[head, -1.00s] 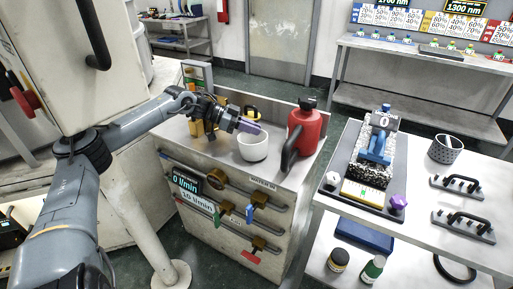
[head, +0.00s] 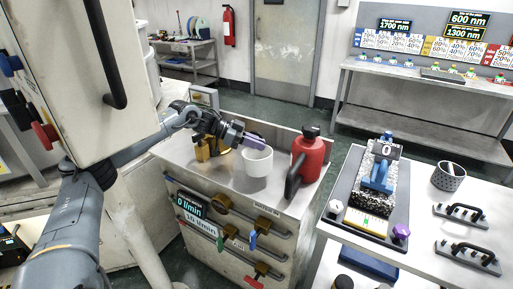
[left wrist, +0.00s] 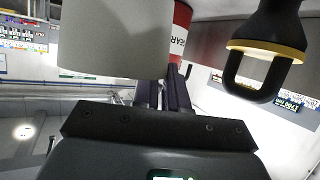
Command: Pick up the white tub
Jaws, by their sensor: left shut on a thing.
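The white tub (head: 257,163) is over the steel bench top, upright, near the middle of the head view. My left gripper (head: 262,143) reaches in from the left and is shut on the tub's rim. The tub seems slightly raised from the bench; its underside is hidden. In the left wrist view the tub (left wrist: 115,42) fills the upper left, and the dark fingers (left wrist: 163,95) are close together at its edge. My right gripper is not in view.
A red can (head: 308,157) with a black handle stands close to the tub's right. Brass fittings (head: 207,148) are left of it. A black handle with a yellow ring (left wrist: 268,50) is near in the wrist view. A side table (head: 425,185) stands at right.

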